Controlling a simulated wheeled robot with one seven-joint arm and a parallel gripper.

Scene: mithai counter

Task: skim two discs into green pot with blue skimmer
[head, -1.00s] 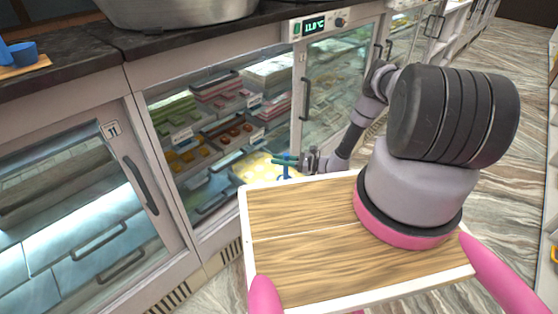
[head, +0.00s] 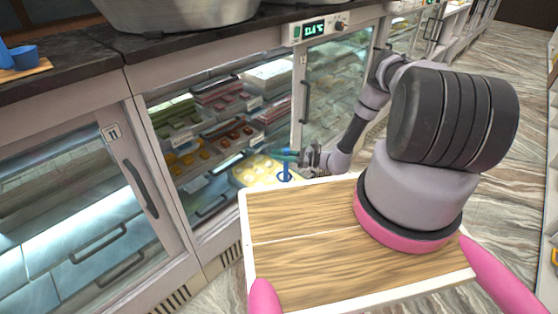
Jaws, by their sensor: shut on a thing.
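My gripper (head: 288,156) is out past the far left corner of my wooden deck, in front of the glass-doored case. It is shut on the blue skimmer (head: 286,170), whose stem hangs down to a small ring-like end. I cannot tell whether the skimmer touches the tray or a disc. No green pot can be made out.
The glass case holds trays of sweets (head: 215,125) on shelves. A large metal pan (head: 180,12) sits on the dark countertop (head: 60,62). A blue cup (head: 24,58) is on a wooden board at left. My deck's wooden top is bare. Marbled floor is open at right.

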